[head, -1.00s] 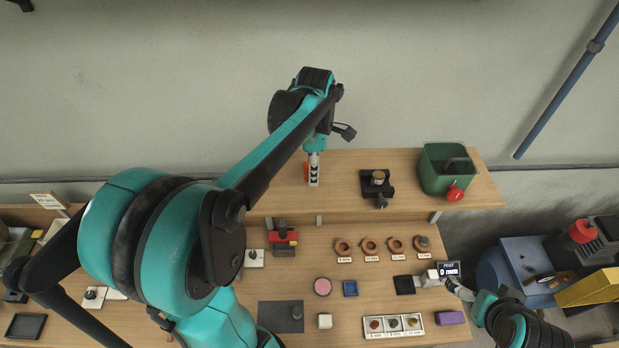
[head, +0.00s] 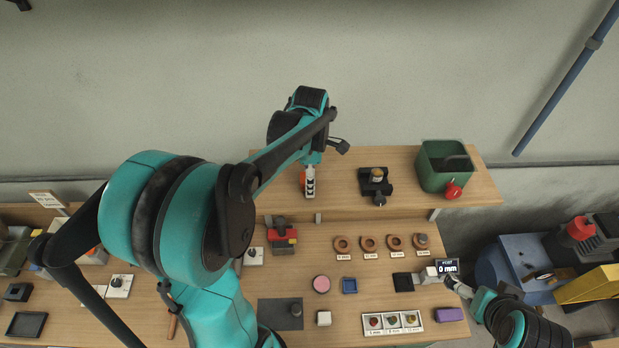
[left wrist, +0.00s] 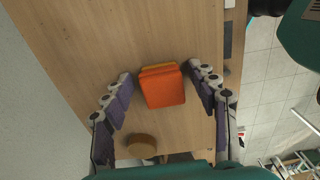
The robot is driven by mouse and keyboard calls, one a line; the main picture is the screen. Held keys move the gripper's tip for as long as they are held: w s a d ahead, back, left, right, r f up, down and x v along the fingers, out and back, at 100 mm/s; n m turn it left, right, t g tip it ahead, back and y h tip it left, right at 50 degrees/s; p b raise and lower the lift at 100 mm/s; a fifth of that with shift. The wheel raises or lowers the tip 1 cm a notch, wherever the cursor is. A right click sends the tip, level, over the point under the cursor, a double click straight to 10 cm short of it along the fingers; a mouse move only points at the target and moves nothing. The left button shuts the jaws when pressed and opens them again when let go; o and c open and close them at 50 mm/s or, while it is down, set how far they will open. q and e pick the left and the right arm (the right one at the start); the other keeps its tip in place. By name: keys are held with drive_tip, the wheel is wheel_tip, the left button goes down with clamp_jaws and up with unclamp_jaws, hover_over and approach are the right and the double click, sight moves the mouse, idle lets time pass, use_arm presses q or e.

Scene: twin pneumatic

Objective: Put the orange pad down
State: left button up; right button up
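The orange pad (left wrist: 163,88) is a small block with a yellower layer along its far edge. In the left wrist view it sits between the fingers of my left gripper (left wrist: 160,76), over the wooden shelf, with a visible gap on each side. My left gripper is open around it. In the head view the left gripper (head: 310,182) hangs low at the upper shelf, and only a sliver of the orange pad (head: 303,179) shows beside it. My right gripper (head: 456,286) is small at the lower right, near a white device; its fingers are too small to read.
The upper shelf (head: 340,180) also holds a black fixture (head: 375,186) and a green bin (head: 444,167) to the right. A round tan piece (left wrist: 142,146) lies near the left gripper. The lower bench carries rings, a pink disc (head: 321,284) and a white tray (head: 391,333).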

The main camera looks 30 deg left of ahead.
use_arm(q)
drive_tip(key=shift+r, duration=0.5)
wheel_tip(320, 180, up, 11)
drive_tip(key=s+d+f+m+t, duration=0.3)
drive_tip(key=s+d+f+m, duration=0.1)
drive_tip(key=m, duration=0.8)
drive_tip(key=s+d+f+m+t, duration=0.4)
drive_tip(key=s+d+m, duration=0.2)
drive_tip(key=m, duration=0.6)
drive_tip(key=shift+s+d+f, duration=0.15)
drive_tip(key=shift+s, duration=0.55)
